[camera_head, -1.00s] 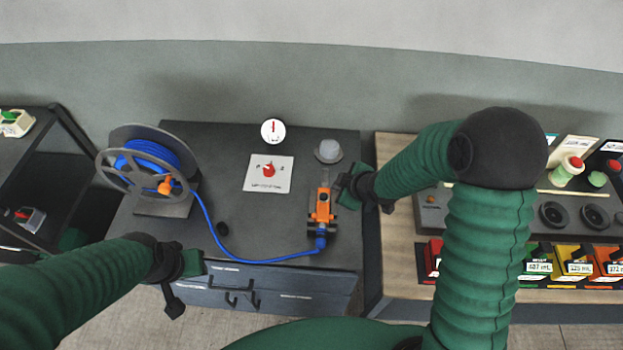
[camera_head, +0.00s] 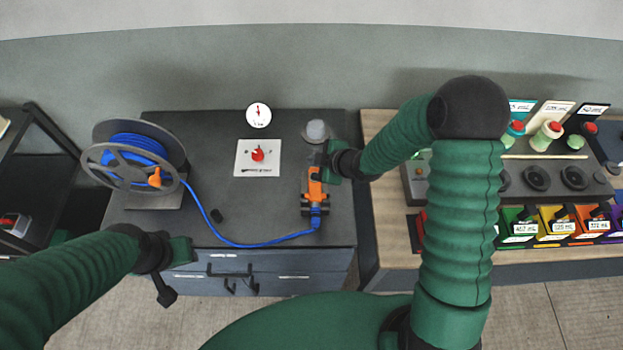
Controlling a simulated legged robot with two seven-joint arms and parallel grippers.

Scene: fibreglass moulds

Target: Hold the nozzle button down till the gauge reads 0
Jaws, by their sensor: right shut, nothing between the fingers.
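The orange nozzle (camera_head: 315,191) lies on the dark cabinet top, with its blue hose (camera_head: 262,243) running left to the reel. My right gripper (camera_head: 322,160) is shut and empty at the nozzle's far end, over or against it; whether it presses the button cannot be told, as the gripper hides that part. The round white gauge (camera_head: 258,115) stands at the back of the cabinet top; its red needle points about straight up, and its numbers are too small to read. My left gripper (camera_head: 176,270) is low at the cabinet's front left; its jaws are unclear.
A hose reel (camera_head: 132,160) stands on the cabinet's left. A white card with a red knob (camera_head: 258,155) and a grey dome (camera_head: 316,130) are near the gauge. A wooden bench (camera_head: 385,200) with coloured bins (camera_head: 555,222) is at right.

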